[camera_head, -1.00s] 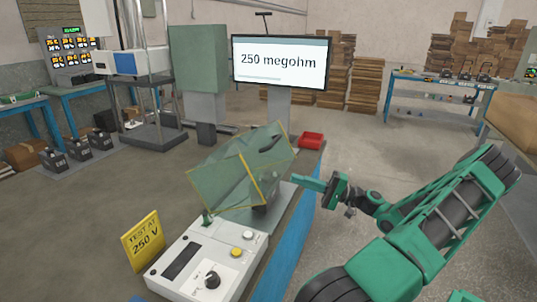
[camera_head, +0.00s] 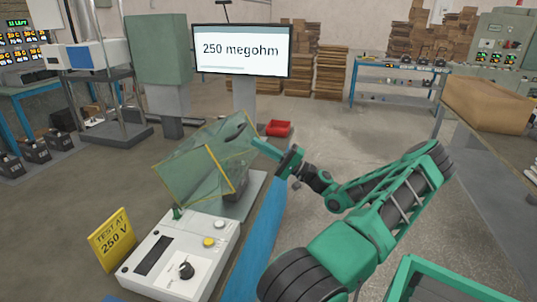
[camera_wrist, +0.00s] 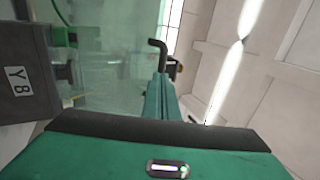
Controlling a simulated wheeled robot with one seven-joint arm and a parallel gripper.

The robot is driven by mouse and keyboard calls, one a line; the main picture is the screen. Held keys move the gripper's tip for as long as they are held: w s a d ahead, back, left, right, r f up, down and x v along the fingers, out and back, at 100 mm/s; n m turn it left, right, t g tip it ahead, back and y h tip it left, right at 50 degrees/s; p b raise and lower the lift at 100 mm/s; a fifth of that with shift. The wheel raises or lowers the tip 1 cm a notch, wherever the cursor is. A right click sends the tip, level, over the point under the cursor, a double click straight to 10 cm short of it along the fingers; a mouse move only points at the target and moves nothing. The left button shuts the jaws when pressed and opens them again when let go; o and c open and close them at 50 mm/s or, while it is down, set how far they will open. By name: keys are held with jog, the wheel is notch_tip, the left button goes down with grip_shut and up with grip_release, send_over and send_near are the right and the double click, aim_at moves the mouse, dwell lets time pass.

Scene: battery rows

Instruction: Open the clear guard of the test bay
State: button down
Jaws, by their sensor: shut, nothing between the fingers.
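The clear guard (camera_head: 190,165) of the test bay is a greenish see-through cover with yellow edges. It stands tilted above the bay's grey base (camera_head: 247,197), behind the white tester (camera_head: 180,255). A dark handle (camera_head: 236,131) shows at its upper right. My gripper (camera_head: 256,143) is shut and empty, with its tips at the guard's right side close to the handle; I cannot tell if they touch. In the wrist view, the green fingers (camera_wrist: 160,98) point up beside a black bent bar (camera_wrist: 158,48), with clear panel (camera_wrist: 110,50) to the left. A dark block (camera_head: 236,184) sits under the guard.
A grey block labelled Y8 (camera_wrist: 18,85) is at the wrist view's left. A yellow "TEST AT 250 V" sign (camera_head: 113,239) stands left of the tester. A red bin (camera_head: 278,128) lies beyond the guard. A screen (camera_head: 241,50) reads 250 megohm.

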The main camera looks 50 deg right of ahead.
jog(key=shift+x, duration=2.2)
jog(key=shift+r, duration=0.1)
